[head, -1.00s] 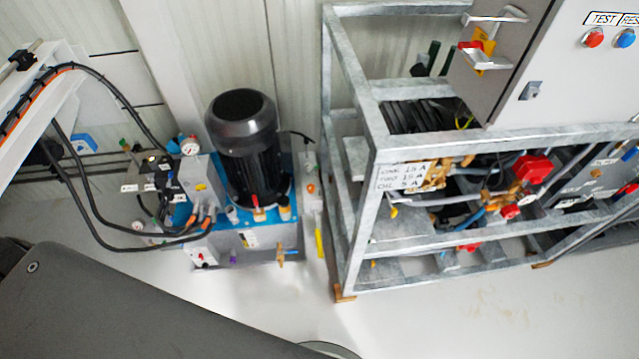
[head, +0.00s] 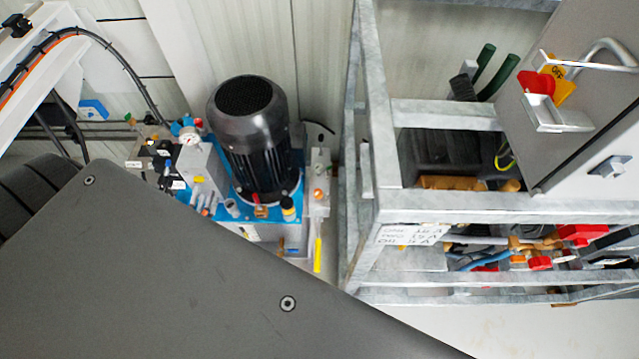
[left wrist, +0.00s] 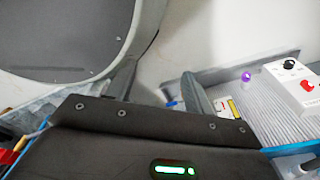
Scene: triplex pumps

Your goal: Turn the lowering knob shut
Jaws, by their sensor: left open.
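The pump unit with its black motor (head: 250,140) stands on a blue-topped base (head: 240,205) left of centre in the head view. My own dark grey body part covers its lower front there. In the left wrist view, a white box (left wrist: 298,78) with a black knob (left wrist: 290,63) and a red knob (left wrist: 307,84) is at the right edge. A purple knob (left wrist: 246,77) stands beside it on a grey ribbed surface. I cannot tell which is the lowering knob. My left gripper (left wrist: 160,92) is open, fingers apart and empty, left of these knobs. My right gripper is not in view.
A galvanised frame (head: 440,215) with pipes and red valve handles stands right of the unit. A grey cabinet (head: 575,150) with a red and yellow switch (head: 545,83) is above it. A yellow handle (head: 318,254) hangs between unit and frame. Pale floor (head: 520,335) shows lower right.

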